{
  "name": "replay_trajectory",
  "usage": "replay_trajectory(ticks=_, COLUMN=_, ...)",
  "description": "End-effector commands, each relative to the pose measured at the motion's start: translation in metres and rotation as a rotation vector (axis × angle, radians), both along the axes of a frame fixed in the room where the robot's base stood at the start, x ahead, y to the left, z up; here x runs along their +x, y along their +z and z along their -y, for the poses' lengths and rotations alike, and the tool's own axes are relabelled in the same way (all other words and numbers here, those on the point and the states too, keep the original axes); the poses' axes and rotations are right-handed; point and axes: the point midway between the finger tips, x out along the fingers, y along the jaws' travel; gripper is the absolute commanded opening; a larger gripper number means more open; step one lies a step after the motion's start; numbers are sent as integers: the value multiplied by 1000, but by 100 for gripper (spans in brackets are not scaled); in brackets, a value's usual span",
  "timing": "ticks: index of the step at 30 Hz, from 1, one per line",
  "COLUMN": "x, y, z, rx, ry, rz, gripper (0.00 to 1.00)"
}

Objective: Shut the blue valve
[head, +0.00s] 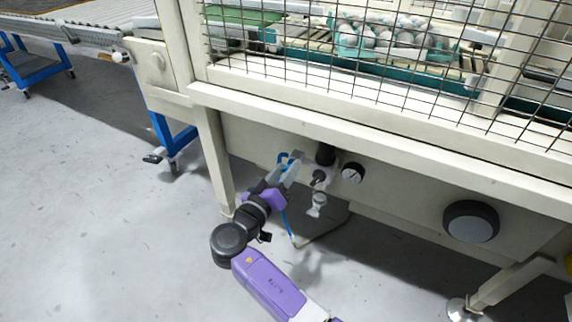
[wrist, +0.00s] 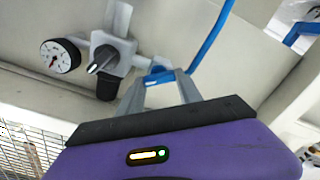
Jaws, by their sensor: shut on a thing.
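The blue valve (head: 283,158) is on the front panel of the cream machine frame, at the left end of the pneumatic fittings. In the wrist view a small part of the blue valve (wrist: 156,79) shows between my fingertips; the rest is hidden. My gripper (head: 294,165) reaches up to it from below left, with its fingers closed on the blue part. In the wrist view my gripper (wrist: 161,84) has its two grey fingers on either side of the blue piece. The handle's exact angle is hard to tell.
A round gauge (head: 353,173) and a dark knob (head: 319,177) sit right of the valve. A blue hose (wrist: 213,42) runs from the fittings. A wire mesh guard (head: 400,70) is above, and a frame leg (head: 215,160) stands close left. The floor at left is open.

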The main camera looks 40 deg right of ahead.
Motion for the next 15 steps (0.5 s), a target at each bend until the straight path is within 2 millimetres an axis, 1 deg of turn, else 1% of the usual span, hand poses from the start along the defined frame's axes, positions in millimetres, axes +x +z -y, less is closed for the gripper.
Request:
replay_trajectory(ticks=1, x=0, y=3, z=0, rx=-17, ry=-1, rz=-44, gripper=1)
replay_trajectory(ticks=15, x=1, y=2, z=-1, rx=-188, ry=0, rz=-458, gripper=1)
